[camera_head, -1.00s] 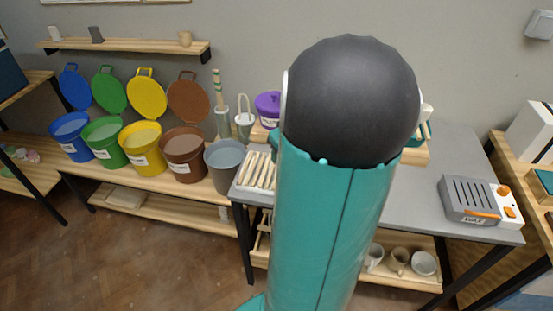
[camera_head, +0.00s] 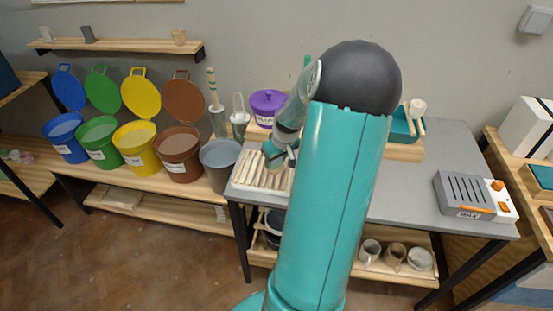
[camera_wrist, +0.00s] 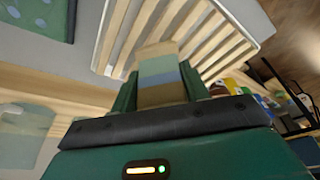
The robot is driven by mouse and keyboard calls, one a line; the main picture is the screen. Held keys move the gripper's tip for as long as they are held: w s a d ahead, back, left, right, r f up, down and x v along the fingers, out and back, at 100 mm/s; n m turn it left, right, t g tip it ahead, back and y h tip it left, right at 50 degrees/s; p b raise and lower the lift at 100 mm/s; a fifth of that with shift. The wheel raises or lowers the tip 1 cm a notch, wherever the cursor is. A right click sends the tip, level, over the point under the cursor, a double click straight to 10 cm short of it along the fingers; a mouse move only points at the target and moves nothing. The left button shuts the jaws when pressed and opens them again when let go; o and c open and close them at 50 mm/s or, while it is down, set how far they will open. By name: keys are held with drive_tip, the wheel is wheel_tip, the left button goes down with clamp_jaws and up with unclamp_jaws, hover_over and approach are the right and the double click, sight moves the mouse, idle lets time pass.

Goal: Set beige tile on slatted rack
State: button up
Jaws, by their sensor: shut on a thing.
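The slatted rack (camera_head: 248,171), pale wooden slats in a light frame, lies at the left end of the grey table. It also fills the upper middle of the wrist view (camera_wrist: 205,40). My gripper (camera_head: 280,152) is above the rack's far right part in the head view. In the wrist view its green fingers (camera_wrist: 160,92) are shut on the beige tile (camera_wrist: 158,68), which shows beige, blue-grey and brown bands. The tile's end points towards the slats; whether it touches them I cannot tell. In the head view the tile is not clearly visible.
The grey table (camera_head: 405,195) is clear between my arm and a grey device (camera_head: 465,196). A grey bucket (camera_head: 220,162) stands just left of the rack. A purple pot (camera_head: 268,104) is behind it, and a teal tray (camera_head: 400,126) is right of my arm.

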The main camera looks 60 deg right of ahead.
drive_tip(key=shift+f, duration=0.1)
drive_tip(key=o, duration=1)
drive_tip(key=shift+o, duration=0.2)
drive_tip(key=v, duration=1.2)
drive_tip(key=shift+a, duration=0.15)
